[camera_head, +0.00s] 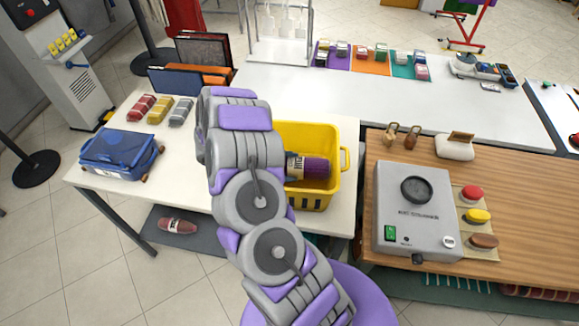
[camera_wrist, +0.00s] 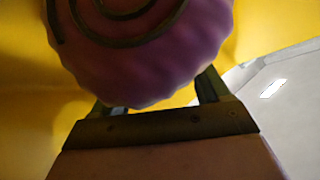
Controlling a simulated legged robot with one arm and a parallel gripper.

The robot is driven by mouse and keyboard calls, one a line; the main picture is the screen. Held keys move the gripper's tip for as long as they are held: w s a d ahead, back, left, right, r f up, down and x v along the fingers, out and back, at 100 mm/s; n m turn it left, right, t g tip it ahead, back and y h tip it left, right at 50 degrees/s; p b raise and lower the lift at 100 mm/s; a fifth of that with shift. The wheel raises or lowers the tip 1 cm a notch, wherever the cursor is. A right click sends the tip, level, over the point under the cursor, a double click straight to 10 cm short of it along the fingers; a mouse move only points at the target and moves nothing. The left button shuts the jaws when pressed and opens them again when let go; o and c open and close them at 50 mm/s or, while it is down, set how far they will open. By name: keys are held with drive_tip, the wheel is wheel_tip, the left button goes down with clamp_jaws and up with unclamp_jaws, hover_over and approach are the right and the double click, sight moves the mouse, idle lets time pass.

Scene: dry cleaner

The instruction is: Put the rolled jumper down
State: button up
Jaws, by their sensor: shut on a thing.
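In the head view my arm hides the gripper and the basket's left part. I cannot tell whether the jumper touches the basket floor.
The basket stands on a white table (camera_head: 345,205). A blue bag (camera_head: 118,152) and several small rolls (camera_head: 158,110) lie to the left. A grey machine (camera_head: 415,215) stands on a wooden counter (camera_head: 500,180) at right. Bare tabletop shows between the bag and my arm.

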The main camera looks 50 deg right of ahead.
drive_tip(key=shift+d+f, duration=0.1)
drive_tip(key=shift+f, duration=0.3)
drive_tip(key=o, duration=1.3)
drive_tip(key=shift+o, duration=0.2)
drive_tip(key=shift+r, duration=0.5)
drive_tip(key=p+v, duration=0.1)
drive_tip(key=v, duration=0.6)
drive_tip(key=shift+w+a+r, duration=0.1)
drive_tip(key=shift+w+a, duration=0.05)
drive_tip(key=shift+a, duration=0.1)
